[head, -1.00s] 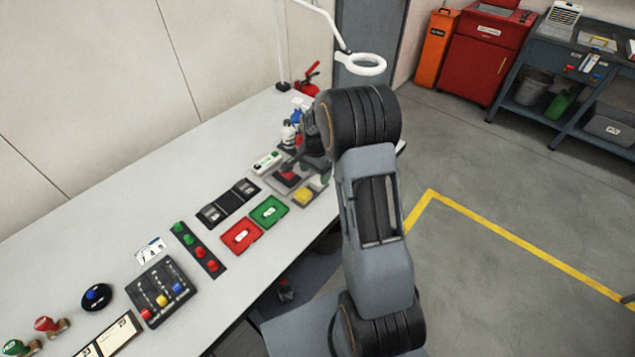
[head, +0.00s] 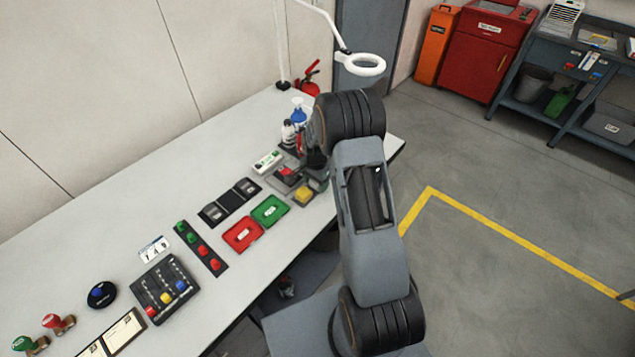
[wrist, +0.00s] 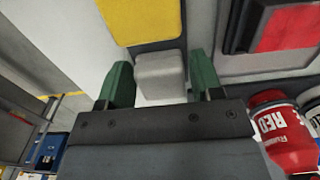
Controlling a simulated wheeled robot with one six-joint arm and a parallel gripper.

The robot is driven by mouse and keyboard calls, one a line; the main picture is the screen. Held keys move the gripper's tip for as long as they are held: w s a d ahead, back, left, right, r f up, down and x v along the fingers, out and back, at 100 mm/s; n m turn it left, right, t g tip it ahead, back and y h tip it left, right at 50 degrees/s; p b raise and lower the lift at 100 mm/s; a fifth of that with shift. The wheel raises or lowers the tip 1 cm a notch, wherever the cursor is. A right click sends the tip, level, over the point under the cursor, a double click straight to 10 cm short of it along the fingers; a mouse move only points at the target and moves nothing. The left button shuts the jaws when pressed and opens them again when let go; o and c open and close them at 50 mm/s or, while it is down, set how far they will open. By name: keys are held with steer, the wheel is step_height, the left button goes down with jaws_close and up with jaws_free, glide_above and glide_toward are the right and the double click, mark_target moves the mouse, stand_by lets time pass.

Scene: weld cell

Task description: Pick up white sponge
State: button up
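The white sponge (wrist: 160,75) is a small pale grey-white block at the top centre of the wrist view. My gripper (wrist: 160,88) is open, with one green finger on each side of the sponge. Gaps show between the fingers and the sponge, and I see no grip on it. In the head view, my gripper (head: 314,160) is over the far right end of the bench, partly covered by my arm. I cannot make out the white sponge there.
A yellow block (wrist: 142,18) lies just beyond the sponge, with a red pad (wrist: 285,25) to its right. A red-labelled bottle (wrist: 280,130) is close on the right. In the head view, red (head: 243,235) and green (head: 270,211) trays sit on the white bench (head: 90,225).

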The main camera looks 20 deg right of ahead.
steer(key=c, duration=0.6)
steer(key=shift+r, duration=0.1)
steer(key=shift+r+b, duration=0.5)
steer(key=shift+r, duration=0.1)
steer(key=s+r+b, duration=0.1)
steer(key=s+r, duration=0.3)
steer(key=s+d+r+b, duration=0.1)
steer(key=s+r, duration=0.2)
steer(key=s, duration=0.2)
steer(key=s+d+r+b, duration=0.1)
steer(key=s+r, duration=0.3)
steer(key=s, duration=0.1)
steer(key=shift+d+r+b, duration=0.1)
steer(key=shift+r+b, duration=0.2)
steer(key=shift+b, duration=0.1)
steer(key=o, duration=0.4)
steer(key=shift+c, duration=0.2)
steer(key=c, duration=0.3)
steer(key=shift+w+f, duration=0.1)
steer(key=shift+c, duration=0.2)
